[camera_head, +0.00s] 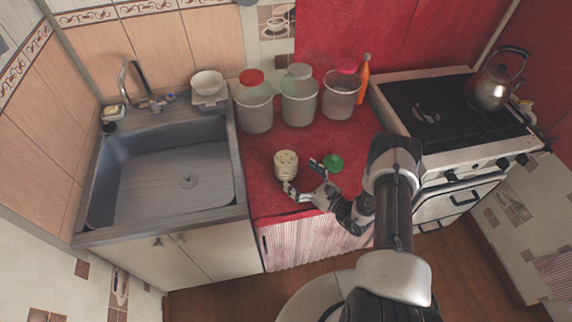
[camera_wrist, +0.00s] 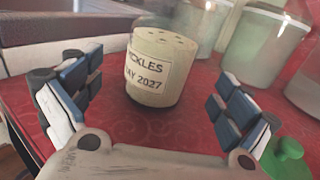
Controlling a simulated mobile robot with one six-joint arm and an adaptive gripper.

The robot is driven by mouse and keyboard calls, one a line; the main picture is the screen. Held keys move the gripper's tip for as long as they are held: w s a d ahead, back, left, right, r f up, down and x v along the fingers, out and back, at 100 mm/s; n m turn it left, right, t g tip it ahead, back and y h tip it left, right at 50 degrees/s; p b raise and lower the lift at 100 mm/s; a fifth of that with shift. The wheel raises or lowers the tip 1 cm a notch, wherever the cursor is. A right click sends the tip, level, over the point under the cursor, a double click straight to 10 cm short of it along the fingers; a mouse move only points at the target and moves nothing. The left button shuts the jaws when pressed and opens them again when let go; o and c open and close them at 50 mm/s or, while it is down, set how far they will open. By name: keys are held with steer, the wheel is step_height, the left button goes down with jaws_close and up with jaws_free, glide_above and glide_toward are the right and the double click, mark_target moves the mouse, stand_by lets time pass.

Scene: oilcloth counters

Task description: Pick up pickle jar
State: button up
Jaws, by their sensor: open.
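The pickle jar (camera_head: 286,165) is a cream cylinder standing upright on the red counter, near its front left part. In the wrist view the jar (camera_wrist: 157,68) carries a white label reading "PICKLES" and "MAY 2027", and its top has small dark dots. My gripper (camera_head: 304,178) is open, low over the counter at the jar's right and front. In the wrist view my gripper (camera_wrist: 155,95) has its blue-padded fingers spread wide, one to each side of the jar's line. The jar lies ahead between and beyond them, and neither finger appears to touch it.
A green lid-like object (camera_head: 333,162) lies right of my gripper; it also shows beside the right finger (camera_wrist: 286,158). Large canisters (camera_head: 299,97) line the counter's back, with an orange bottle (camera_head: 363,77). The sink (camera_head: 165,170) is left, the stove (camera_head: 455,110) right.

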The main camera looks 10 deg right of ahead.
mark_target(286, 163)
steer(key=b+x, duration=0.1)
steer(key=x, duration=0.5)
steer(key=shift+w+a, duration=0.15)
steer(key=shift+w, duration=0.1)
steer(key=shift+c, duration=0.6)
steer(key=c, duration=1.6)
steer(key=shift+r, duration=0.1)
steer(key=shift+c, duration=0.5)
